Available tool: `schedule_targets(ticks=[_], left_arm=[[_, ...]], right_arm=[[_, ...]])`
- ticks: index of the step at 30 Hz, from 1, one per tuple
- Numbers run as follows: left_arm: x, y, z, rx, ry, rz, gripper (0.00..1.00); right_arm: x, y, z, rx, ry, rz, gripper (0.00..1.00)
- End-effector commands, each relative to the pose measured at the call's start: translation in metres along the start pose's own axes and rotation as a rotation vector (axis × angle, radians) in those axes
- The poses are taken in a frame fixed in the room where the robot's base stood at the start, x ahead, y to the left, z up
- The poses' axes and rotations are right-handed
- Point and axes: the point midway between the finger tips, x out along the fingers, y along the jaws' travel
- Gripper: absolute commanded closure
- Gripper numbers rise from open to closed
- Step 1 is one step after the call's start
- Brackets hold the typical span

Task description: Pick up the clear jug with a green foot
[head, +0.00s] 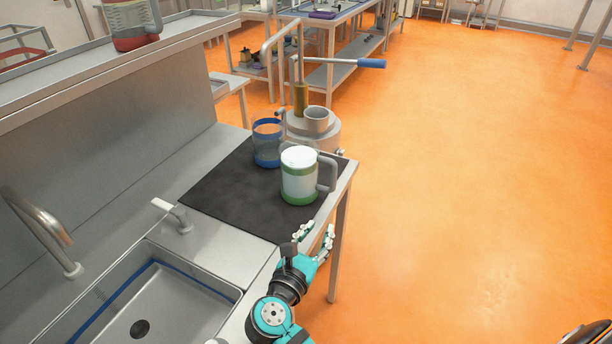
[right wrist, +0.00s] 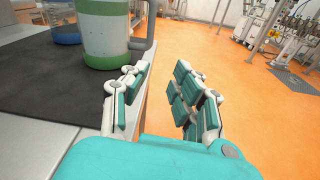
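The clear jug with a green foot (head: 299,176) stands upright on a black mat (head: 232,193) near the counter's right edge. It has white contents, a green band and a grey handle on its right side. In the right wrist view the jug (right wrist: 103,30) is at the upper left, its top cut off. My right gripper (head: 318,238) is in front of the jug, beside the counter edge, apart from it. In the right wrist view its fingers (right wrist: 155,95) are spread with nothing between them. My left gripper is not in view.
A blue-banded jug (head: 267,143) stands just behind the green-footed one. A round grey metal vessel (head: 318,125) with a blue-handled lever (head: 371,63) is beyond the counter. A sink (head: 150,300) and taps are at the left. A red-based jug (head: 132,24) sits on the upper shelf. Orange floor is free at right.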

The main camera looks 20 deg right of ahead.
Motion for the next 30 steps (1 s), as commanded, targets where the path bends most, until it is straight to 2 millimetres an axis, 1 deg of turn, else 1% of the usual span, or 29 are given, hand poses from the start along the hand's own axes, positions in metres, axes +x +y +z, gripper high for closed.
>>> schedule_targets(ticks=[1,3,5,7,11,18,21,24,30], left_arm=[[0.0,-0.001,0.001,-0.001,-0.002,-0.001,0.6],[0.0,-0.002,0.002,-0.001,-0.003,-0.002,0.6],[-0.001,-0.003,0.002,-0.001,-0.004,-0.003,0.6],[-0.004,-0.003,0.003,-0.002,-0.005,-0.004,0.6],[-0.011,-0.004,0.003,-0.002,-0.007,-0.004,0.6],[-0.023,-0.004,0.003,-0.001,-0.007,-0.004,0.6],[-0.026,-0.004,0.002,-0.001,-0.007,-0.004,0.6],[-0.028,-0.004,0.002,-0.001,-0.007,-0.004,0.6],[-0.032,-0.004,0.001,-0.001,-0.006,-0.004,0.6]], right_arm=[[-0.002,0.009,0.006,-0.052,-0.032,0.013,0.73],[-0.003,0.018,0.013,-0.114,-0.07,0.024,0.73],[-0.001,0.021,0.017,-0.146,-0.089,0.028,0.73],[0.006,0.024,0.021,-0.161,-0.1,0.03,0.73],[0.032,0.025,0.025,-0.164,-0.102,0.03,0.73],[0.084,0.027,0.029,-0.161,-0.1,0.029,0.73],[0.101,0.027,0.03,-0.16,-0.098,0.03,0.73],[0.112,0.027,0.029,-0.159,-0.097,0.03,0.73],[0.124,0.028,0.031,-0.159,-0.096,0.03,0.73]])
